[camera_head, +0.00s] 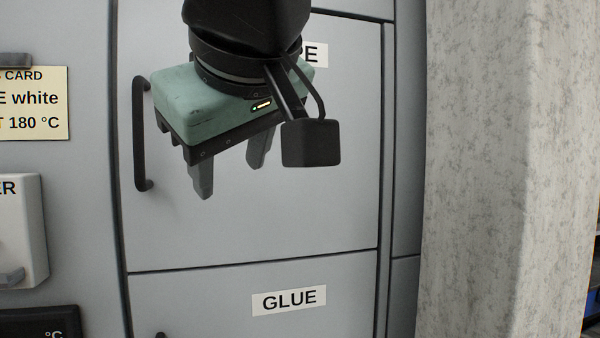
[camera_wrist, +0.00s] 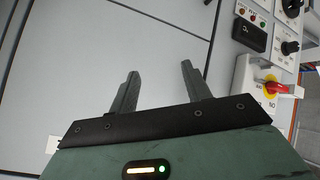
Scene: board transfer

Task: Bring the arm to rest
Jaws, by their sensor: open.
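My gripper (camera_head: 230,174) hangs from the top of the head view, in front of a grey cabinet door. Its green body and two dark fingers point downward, and the fingers are apart with nothing between them. In the wrist view my gripper (camera_wrist: 158,85) shows the same two fingers spread and empty, with grey panel surface beyond them. The upper part of my arm is cut off by the top edge of the head view.
The cabinet door (camera_head: 330,205) has a black handle (camera_head: 140,135) and sits above a panel labelled GLUE (camera_head: 289,300). A card (camera_head: 35,104) is at left. A concrete pillar (camera_head: 490,170) stands at right. A red and yellow rotary switch (camera_wrist: 270,87) and knobs show in the wrist view.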

